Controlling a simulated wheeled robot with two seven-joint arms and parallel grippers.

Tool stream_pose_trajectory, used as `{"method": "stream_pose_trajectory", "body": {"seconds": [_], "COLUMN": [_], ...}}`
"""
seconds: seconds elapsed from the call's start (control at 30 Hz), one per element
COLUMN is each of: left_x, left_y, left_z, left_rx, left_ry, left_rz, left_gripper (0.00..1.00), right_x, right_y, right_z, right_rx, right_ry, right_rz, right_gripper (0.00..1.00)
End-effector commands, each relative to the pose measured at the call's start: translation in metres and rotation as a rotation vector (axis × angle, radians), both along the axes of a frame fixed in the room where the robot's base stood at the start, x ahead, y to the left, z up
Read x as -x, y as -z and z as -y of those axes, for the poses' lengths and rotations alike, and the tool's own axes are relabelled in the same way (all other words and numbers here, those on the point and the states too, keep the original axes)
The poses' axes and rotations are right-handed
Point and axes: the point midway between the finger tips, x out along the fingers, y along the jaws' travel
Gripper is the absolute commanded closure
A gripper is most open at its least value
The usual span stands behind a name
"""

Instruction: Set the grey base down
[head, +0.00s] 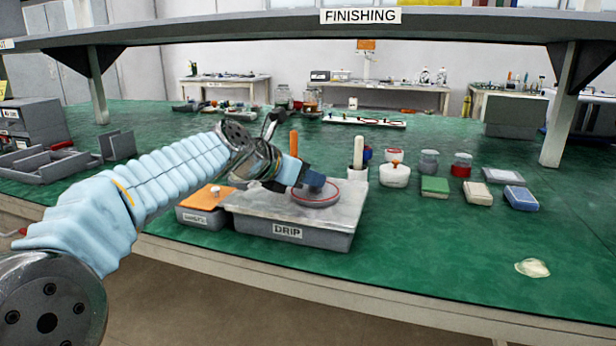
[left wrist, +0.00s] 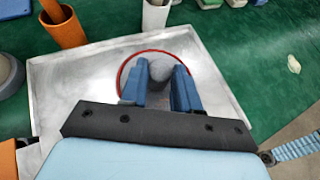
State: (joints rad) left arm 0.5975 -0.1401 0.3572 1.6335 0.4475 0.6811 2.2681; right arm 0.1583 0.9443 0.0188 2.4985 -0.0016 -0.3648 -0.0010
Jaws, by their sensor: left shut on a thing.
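The grey base (head: 322,197) is a low round piece at the tray labelled DRIP (head: 262,218) in the head view. A thin red ring runs around it; I cannot tell whether the ring belongs to the base or the tray. My left gripper (head: 310,182) is above the tray, its blue fingers shut on the grey base. In the left wrist view the left gripper (left wrist: 160,88) has a grey round part of the base (left wrist: 160,69) between its fingers, inside the red ring. Whether the base touches the tray is hard to tell.
An orange-topped box (head: 207,197) stands left of the tray. Orange and white upright cylinders (head: 358,152) stand behind it. Jars, a green block (head: 435,187) and a blue block (head: 521,198) lie to the right. A pale blob (head: 532,267) is at the front right; green table between is clear.

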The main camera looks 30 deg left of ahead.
Motion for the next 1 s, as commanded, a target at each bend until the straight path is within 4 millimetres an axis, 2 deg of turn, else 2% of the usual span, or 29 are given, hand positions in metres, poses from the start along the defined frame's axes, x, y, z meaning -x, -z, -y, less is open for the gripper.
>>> {"method": "stream_pose_trajectory", "body": {"seconds": [0.03, 0.2, 0.53, 0.67, 1.0], "left_x": [0.000, 0.000, 0.000, 0.017, 0.081], "left_y": [0.001, 0.001, -0.004, -0.013, -0.049], "left_z": [0.000, 0.000, 0.000, -0.004, -0.021], "left_rx": [0.000, 0.000, 0.000, -0.003, 0.000], "left_ry": [0.001, 0.000, -0.001, -0.002, -0.002], "left_rz": [0.000, 0.000, 0.000, 0.003, 0.002], "left_gripper": [0.68, 0.44, 0.44, 0.44, 0.44], "right_x": [0.000, 0.000, 0.000, 0.000, 0.000], "right_y": [0.001, 0.000, -0.002, -0.001, -0.004], "right_z": [0.000, 0.000, 0.000, 0.000, -0.001], "right_rx": [0.000, 0.000, 0.000, 0.000, -0.002], "right_ry": [0.000, 0.000, 0.000, 0.000, -0.001], "right_rz": [0.000, 0.000, 0.000, 0.000, 0.000], "right_gripper": [0.57, 0.57, 0.57, 0.57, 0.57]}}
